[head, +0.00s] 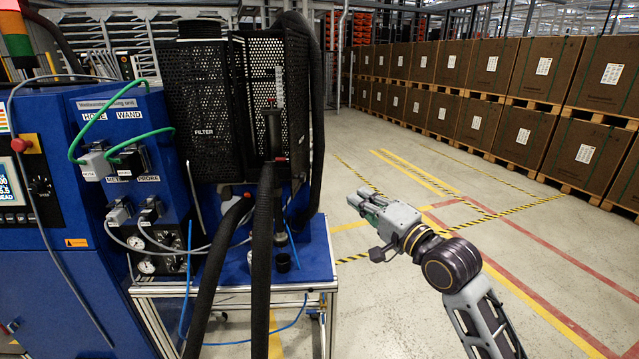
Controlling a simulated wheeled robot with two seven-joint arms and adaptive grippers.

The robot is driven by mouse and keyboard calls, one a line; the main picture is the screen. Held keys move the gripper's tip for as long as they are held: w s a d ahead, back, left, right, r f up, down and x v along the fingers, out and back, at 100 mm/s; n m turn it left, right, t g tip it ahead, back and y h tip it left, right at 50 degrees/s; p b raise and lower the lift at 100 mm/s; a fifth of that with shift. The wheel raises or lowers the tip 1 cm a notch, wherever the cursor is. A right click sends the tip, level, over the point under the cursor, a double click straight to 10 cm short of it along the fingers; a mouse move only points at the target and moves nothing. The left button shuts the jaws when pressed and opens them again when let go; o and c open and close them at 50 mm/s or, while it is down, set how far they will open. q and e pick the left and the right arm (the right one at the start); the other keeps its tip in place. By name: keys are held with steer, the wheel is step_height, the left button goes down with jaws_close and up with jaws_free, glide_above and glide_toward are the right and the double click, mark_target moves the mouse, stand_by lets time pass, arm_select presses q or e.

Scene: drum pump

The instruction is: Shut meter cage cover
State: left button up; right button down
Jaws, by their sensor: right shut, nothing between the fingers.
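The meter cage (301,95) is a black perforated housing above the blue unit. A white-scaled meter (279,88) shows inside through its open front. My left gripper is not in view.
A perforated filter housing (196,105) adjoins the cage on the left. Thick black hoses (262,255) hang in front of the blue unit. A blue control cabinet (60,200) with cables stands at left. Open floor lies around my right arm; stacked boxes (540,72) stand far behind.

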steer(key=m, duration=0.3)
steer(key=shift+f+m, duration=0.3)
steer(key=shift+f, duration=0.1)
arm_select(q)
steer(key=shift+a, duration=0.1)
arm_select(e)
steer(key=shift+w, duration=0.1)
